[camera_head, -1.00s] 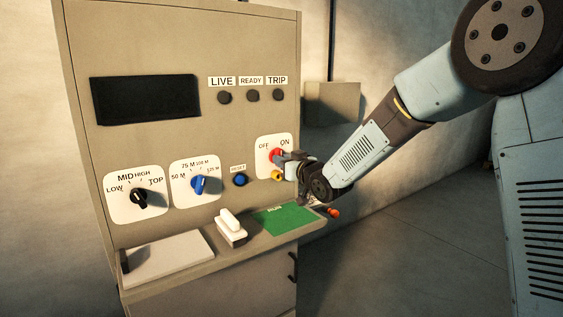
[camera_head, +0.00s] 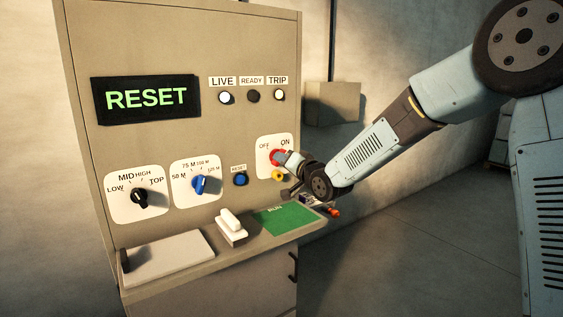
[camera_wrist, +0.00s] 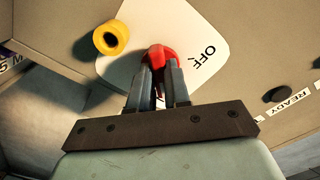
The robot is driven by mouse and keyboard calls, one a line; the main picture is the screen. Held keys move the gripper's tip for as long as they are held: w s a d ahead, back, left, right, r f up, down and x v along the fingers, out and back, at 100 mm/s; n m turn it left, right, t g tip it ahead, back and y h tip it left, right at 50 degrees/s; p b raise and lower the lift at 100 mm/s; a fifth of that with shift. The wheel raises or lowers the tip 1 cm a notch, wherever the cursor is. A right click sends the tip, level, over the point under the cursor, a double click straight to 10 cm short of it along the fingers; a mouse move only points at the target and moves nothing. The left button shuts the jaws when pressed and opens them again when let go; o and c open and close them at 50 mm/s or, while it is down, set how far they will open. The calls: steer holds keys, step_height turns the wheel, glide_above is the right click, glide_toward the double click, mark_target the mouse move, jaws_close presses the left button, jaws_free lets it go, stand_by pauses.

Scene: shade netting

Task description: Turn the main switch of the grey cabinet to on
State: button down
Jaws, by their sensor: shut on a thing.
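The grey cabinet (camera_head: 240,40) stands at the left and centre of the head view. Its main switch is a red knob (camera_head: 275,157) on a white plate (camera_head: 264,143) marked OFF and ON. My gripper (camera_head: 285,160) is at this plate, shut on the red knob, which also shows between the fingers in the wrist view (camera_wrist: 157,54). The fingers hide part of the knob and its exact pointing. The display (camera_head: 147,97) reads RESET in green. The LIVE lamp (camera_head: 225,97) and the TRIP lamp (camera_head: 279,95) are lit white; the READY lamp (camera_head: 253,96) is dark.
A yellow knob (camera_head: 278,175) sits just below the main switch, close to my gripper. A blue RESET button (camera_head: 240,179), a blue dial (camera_head: 199,185) and a black dial (camera_head: 139,197) are to the left. A ledge with a green RUN panel (camera_head: 284,217) juts out below.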

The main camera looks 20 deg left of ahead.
steer(key=shift+w+d+f+m, duration=0.15)
steer(key=shift+d+f+m, duration=0.1)
steer(key=shift+m, duration=0.15)
steer(key=c, duration=1.4)
jaws_free()
steer(key=o, duration=0.3)
steer(key=shift+r, duration=0.1)
steer(key=shift+a, duration=0.1)
steer(key=shift+r, duration=0.1)
steer(key=v, duration=1.4)
